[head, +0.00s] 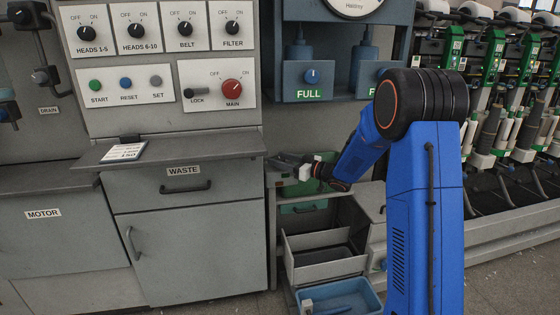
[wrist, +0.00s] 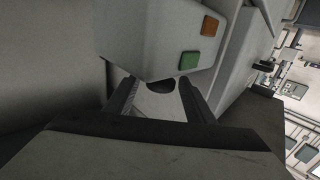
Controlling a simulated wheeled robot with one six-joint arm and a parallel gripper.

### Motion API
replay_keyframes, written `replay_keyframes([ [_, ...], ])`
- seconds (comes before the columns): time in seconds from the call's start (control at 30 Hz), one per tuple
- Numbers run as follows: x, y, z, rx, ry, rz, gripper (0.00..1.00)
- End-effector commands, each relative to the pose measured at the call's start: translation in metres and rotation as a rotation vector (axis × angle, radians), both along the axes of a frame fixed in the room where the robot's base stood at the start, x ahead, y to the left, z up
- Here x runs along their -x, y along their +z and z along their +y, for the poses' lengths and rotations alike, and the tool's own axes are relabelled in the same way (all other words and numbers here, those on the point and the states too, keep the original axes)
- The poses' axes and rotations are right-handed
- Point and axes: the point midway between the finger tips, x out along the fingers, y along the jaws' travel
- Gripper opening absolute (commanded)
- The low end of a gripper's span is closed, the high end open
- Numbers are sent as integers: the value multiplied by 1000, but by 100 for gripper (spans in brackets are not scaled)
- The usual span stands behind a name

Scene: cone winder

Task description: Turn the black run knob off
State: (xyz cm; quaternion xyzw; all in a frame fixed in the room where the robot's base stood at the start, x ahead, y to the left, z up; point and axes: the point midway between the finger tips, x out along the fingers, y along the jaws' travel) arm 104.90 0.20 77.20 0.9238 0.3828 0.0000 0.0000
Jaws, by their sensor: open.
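My gripper (head: 286,160) is in the head view beside the right end of the grey cabinet, below the control panel. In the wrist view its two dark fingers (wrist: 158,98) are apart. A dark round part (wrist: 160,86) shows between them at the lower edge of a grey box (wrist: 150,40); it may be the black run knob, but no label or pointer is readable. I cannot tell whether the fingers touch it. The box has an orange-red button (wrist: 210,26) and a green button (wrist: 189,61).
The panel holds black knobs for HEADS 1-5 (head: 87,33), HEADS 6-10 (head: 136,30), BELT (head: 185,28) and FILTER (head: 232,27), and a red MAIN knob (head: 232,92). A grey ledge (head: 190,148) is left of my gripper. A blue tray (head: 345,297) lies below.

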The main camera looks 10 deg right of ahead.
Motion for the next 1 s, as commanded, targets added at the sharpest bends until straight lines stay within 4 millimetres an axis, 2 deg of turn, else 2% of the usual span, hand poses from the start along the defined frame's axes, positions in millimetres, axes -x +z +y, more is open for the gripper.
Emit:
replay_keyframes([
  [0.17, 16, 0, -17, 1, -3, 1, 50],
  [0.7, 91, 0, -93, 0, -3, 0, 50],
  [1.0, 117, 0, -117, 0, -1, 0, 50],
])
